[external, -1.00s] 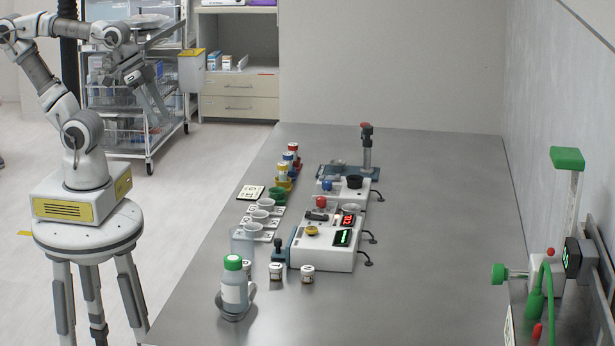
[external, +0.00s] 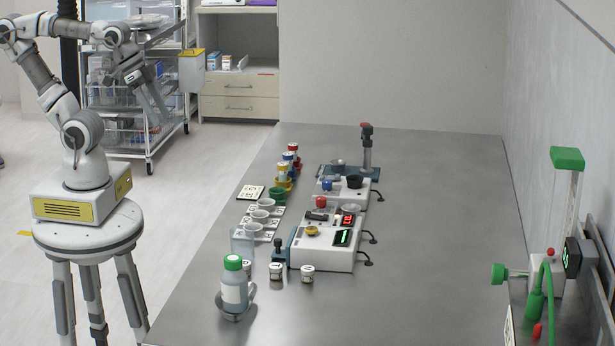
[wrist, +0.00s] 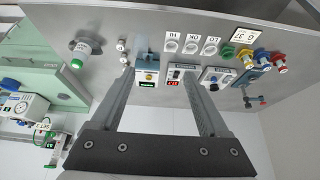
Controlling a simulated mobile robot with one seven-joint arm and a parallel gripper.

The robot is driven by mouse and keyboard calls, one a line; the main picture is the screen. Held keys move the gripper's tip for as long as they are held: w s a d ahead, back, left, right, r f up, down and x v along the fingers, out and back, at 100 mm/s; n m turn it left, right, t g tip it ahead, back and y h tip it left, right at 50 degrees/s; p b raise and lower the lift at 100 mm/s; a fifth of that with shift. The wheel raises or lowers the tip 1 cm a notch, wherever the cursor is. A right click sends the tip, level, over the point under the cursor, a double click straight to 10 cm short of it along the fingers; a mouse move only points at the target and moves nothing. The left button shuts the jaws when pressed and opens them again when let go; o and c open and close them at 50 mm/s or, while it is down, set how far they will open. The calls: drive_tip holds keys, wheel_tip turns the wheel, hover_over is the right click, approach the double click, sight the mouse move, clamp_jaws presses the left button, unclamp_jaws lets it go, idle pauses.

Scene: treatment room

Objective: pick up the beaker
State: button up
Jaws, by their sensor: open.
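A clear beaker (external: 242,241) stands upright on the near left part of the metal table in the external view, just behind a green-capped bottle (external: 234,285). The bottle sits in a grey holder and also shows in the wrist view (wrist: 80,52). I cannot make out the beaker clearly in the wrist view. My gripper (external: 157,108) is raised left of the table, well away from the beaker. In the wrist view my gripper (wrist: 158,80) has its two long fingers spread, with nothing held between them.
White instrument boxes (external: 325,246) stand right of the beaker. Small white jars (external: 307,273) stand in front of them. White cups (external: 260,216) and coloured-capped containers (external: 282,174) line the table's left side. The table's right half (external: 440,230) is clear.

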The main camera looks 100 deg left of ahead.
drive_tip(key=o, duration=0.4)
drive_tip(key=shift+c, duration=0.2)
drive_tip(key=n+h+b, duration=0.4)
drive_tip(key=n+h, duration=0.8)
drive_tip(key=n, duration=1.1)
approach(245, 248)
drive_tip(key=shift+t, duration=0.4)
drive_tip(key=b+x, duration=0.1)
drive_tip(key=x, duration=0.4)
drive_tip(key=b+x, duration=0.1)
drive_tip(key=x, duration=0.3)
drive_tip(key=shift+s+d+f, duration=0.1)
drive_tip(key=shift+d+f, duration=0.2)
drive_tip(key=shift+f, duration=0.1)
